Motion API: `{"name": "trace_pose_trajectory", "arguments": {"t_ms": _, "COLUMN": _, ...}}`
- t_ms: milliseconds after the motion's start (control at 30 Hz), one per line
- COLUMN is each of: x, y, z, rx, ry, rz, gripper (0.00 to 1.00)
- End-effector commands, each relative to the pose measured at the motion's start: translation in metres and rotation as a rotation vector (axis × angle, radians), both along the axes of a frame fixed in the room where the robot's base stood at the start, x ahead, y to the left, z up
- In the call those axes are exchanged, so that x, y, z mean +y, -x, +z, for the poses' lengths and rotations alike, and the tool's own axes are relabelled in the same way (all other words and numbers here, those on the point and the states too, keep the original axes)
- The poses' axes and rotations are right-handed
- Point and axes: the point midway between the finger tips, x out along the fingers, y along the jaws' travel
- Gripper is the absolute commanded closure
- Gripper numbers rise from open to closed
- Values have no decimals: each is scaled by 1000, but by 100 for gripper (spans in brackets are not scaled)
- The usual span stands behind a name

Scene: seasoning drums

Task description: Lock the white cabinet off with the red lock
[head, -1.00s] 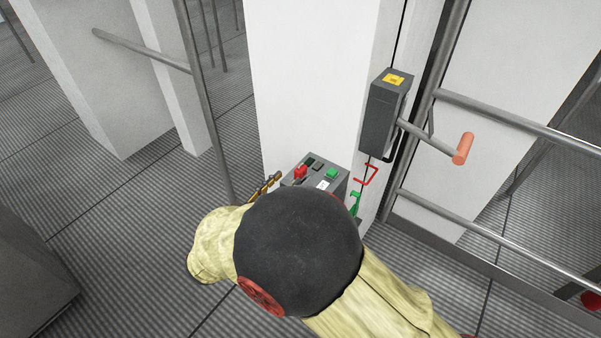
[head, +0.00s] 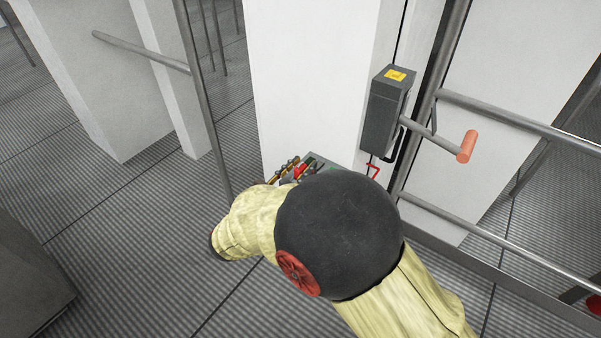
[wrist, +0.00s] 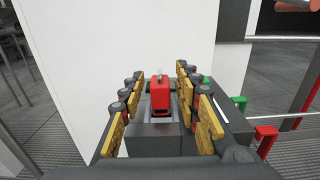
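A red block (wrist: 160,96) that looks like the red lock stands on a dark grey box (head: 322,160), with a small pale piece at its top. My gripper (wrist: 161,100) is open, its yellow-padded fingers on either side of the red block with gaps visible. In the head view, my gripper (head: 285,172) is over the box's left part, and my arm hides most of the box. The white cabinet (head: 305,70) rises behind the box. A grey switch box (head: 385,115) with a yellow label is on the cabinet's right side.
A red bent hook-like piece (head: 373,171) hangs below the switch box; it also shows in the wrist view (wrist: 267,138). A green piece (wrist: 239,104) is near it. Open floor (head: 140,240) lies left.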

Motion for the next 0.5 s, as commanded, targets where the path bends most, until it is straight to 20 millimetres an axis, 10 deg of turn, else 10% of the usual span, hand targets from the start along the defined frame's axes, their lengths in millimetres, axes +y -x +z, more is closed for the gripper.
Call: {"name": "trace_pose_trajectory", "arguments": {"t_ms": 500, "x": 0, "y": 0, "z": 0, "rx": 0, "ry": 0, "rz": 0, "gripper": 99}}
